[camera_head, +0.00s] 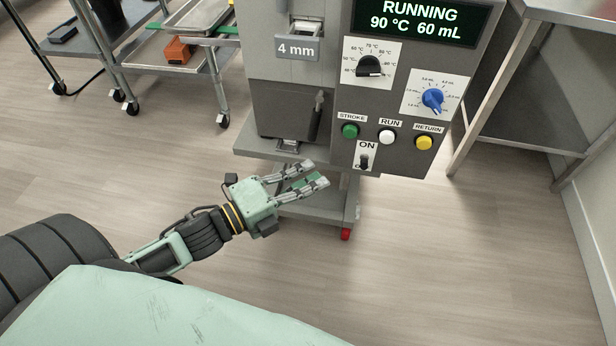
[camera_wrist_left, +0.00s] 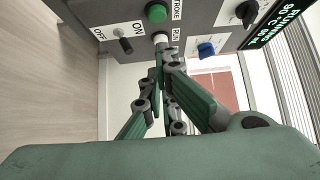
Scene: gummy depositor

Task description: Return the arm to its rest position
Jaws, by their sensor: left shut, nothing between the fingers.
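My left gripper (camera_head: 315,174) reaches in from the lower left, in front of the depositor's lower part. Its fingers are shut with nothing between them. In the left wrist view its fingertips (camera_wrist_left: 165,58) come together, overlapping the view just below the white RUN button (camera_wrist_left: 160,37); I cannot tell the gap from there, but in the head view the gripper is apart from the panel. The depositor (camera_head: 400,120) has a lit display (camera_head: 420,20) reading RUNNING, 90 °C, 60 mL. The toggle switch (camera_head: 365,161) is under the ON label. My right gripper is not in view.
The panel carries a green STROKE button (camera_head: 350,131), a yellow RETURN button (camera_head: 423,142) and a blue dial (camera_head: 433,98). A wheeled cart (camera_head: 150,45) with trays stands at the back left. A metal table (camera_head: 540,130) is on the right. The floor in front is clear.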

